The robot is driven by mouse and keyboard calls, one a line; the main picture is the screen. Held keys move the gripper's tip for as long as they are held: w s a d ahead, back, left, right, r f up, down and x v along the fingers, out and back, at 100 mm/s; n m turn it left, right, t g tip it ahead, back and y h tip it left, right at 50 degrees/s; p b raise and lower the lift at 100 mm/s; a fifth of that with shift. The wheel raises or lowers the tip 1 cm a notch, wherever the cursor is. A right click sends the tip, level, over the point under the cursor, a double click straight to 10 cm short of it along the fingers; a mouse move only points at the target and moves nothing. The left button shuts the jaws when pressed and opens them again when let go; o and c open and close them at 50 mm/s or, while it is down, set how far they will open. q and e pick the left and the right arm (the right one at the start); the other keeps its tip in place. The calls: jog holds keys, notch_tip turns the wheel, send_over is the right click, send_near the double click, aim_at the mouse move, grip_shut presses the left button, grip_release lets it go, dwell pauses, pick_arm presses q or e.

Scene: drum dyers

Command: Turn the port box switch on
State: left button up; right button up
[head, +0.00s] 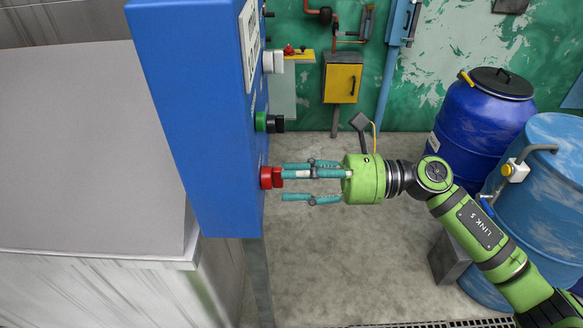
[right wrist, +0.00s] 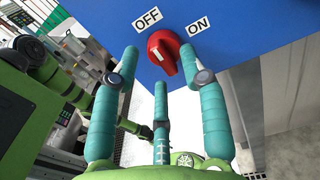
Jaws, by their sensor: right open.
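The port box (head: 190,110) is a tall blue cabinet, left of centre in the head view. Its switch is a red knob (head: 267,177) low on its right-facing side. In the right wrist view the red knob (right wrist: 164,55) sits between an OFF label (right wrist: 147,20) and an ON label (right wrist: 198,25); its pale mark appears to point up-left, towards OFF. My right gripper (head: 284,184) is open, its teal fingers pointing at the knob. Two fingertips lie either side of the knob and a third below it; contact cannot be told. My left gripper is not in view.
Above the red knob are a green-and-black knob (head: 268,123) and a white one (head: 272,62). Blue drums (head: 480,120) stand at the right, near my right arm. A yellow box (head: 343,80) hangs on the back wall. The floor below the gripper is clear.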

jog(key=shift+a, duration=0.55)
jog(key=shift+c, duration=0.4)
grip_shut()
